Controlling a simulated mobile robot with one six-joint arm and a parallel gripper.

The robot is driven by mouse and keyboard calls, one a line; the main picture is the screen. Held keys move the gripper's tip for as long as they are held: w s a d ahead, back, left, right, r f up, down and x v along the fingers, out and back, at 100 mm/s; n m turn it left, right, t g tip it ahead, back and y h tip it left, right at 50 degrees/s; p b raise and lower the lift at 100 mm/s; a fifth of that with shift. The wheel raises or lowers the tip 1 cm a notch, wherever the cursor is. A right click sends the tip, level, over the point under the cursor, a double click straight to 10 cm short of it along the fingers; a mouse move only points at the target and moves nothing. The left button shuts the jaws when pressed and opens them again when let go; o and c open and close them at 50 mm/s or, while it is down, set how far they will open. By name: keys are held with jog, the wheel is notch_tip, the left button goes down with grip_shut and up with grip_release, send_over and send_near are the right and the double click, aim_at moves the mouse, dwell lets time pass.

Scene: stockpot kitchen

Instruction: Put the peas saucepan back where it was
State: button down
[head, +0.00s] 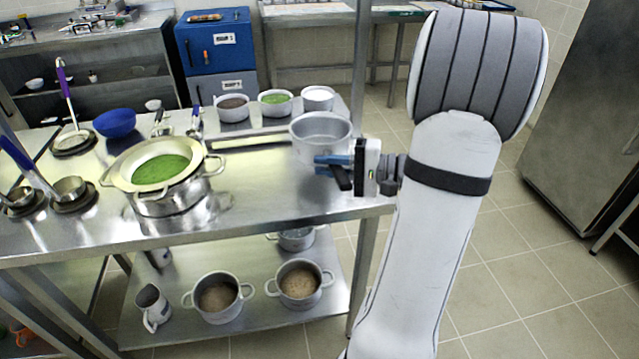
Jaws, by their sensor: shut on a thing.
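A grey metal saucepan (320,122) is upright at the right end of the steel table, and its visible inside looks empty. My gripper (335,168) is at its near side, shut on the saucepan's handle, which the fingers mostly hide. I cannot tell whether the saucepan's base touches the table. Green peas (160,169) lie in a wide strainer bowl (128,166) set on a large steel pot (172,202) at the table's middle left.
Three small pots (233,115) stand along the table's back edge, one with green contents. A blue bowl (115,123) and several ladles are at the left. Bare steel tabletop (262,190) lies between strainer and saucepan. Pots (300,284) and a jug (152,306) stand on the lower shelf.

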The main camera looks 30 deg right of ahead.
jog(key=shift+a+f+b, duration=0.2)
jog(key=shift+f+b, duration=0.45)
jog(key=shift+f, duration=2.2)
jog(key=shift+w+f, duration=0.1)
jog(key=c, duration=1.4)
grip_release()
jog(key=shift+c, duration=0.2)
jog(key=p+v, duration=0.1)
jog(key=v, duration=1.1)
jog(key=shift+p, duration=0.3)
jog(key=shift+d, duration=0.1)
